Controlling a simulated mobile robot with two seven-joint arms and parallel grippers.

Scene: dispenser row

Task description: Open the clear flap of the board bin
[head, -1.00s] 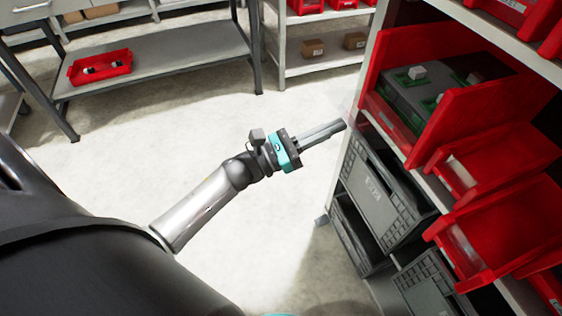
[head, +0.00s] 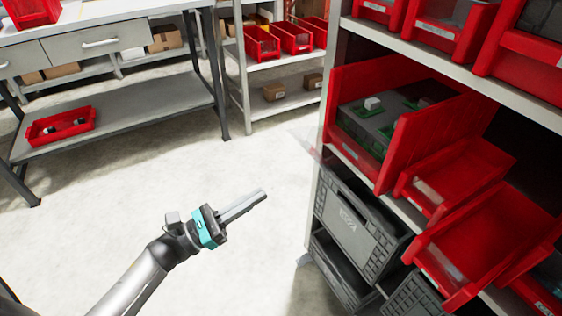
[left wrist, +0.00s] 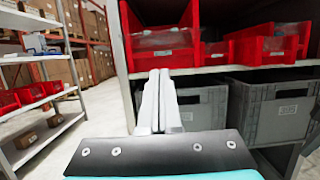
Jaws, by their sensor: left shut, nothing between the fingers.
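The board bin (head: 392,150) is a large red bin on the middle shelf of the right-hand rack, holding a dark grey block with green boards and a white piece. A faint see-through panel (head: 309,148), apparently the clear flap, juts out from its front edge; its exact angle is hard to tell. In the left wrist view the red bin (left wrist: 165,60) stands beyond the fingers. My left gripper (head: 264,193) is shut and empty, out in the aisle left of the rack, below and apart from the bin. Its fingers are together in the left wrist view (left wrist: 159,73). My right gripper is out of view.
Smaller red bins (head: 455,178) sit right of the board bin. Grey crates (head: 355,225) stand below it. Red bins fill the shelf above. A workbench (head: 120,120) and another shelf (head: 285,100) stand behind. The aisle floor (head: 140,215) is clear.

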